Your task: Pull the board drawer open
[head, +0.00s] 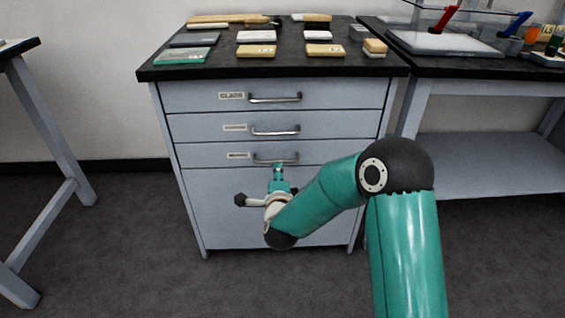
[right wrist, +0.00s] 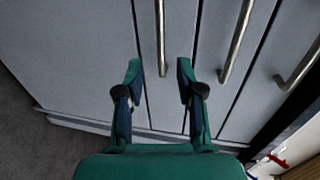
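A grey cabinet has three shut drawers with bar handles and small labels. The top drawer (head: 345,96) label seems to read GLASS; the middle drawer (head: 205,129) and bottom drawer (head: 340,151) labels are too small to read surely. My right gripper (head: 278,168) is in front of the bottom drawer's handle (head: 276,159). In the right wrist view my right gripper (right wrist: 159,70) is open, and this handle (right wrist: 160,35) lines up between its fingertips. I cannot tell whether they touch it. The other two handles (right wrist: 237,40) lie to the right there. My left gripper is not in view.
Several flat pieces lie on the cabinet's black top (head: 160,71), among them a green sheet (head: 182,56). A second bench (head: 470,65) with tools adjoins at the right. A table (head: 40,120) stands at the left. The floor (head: 130,250) before the cabinet is clear.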

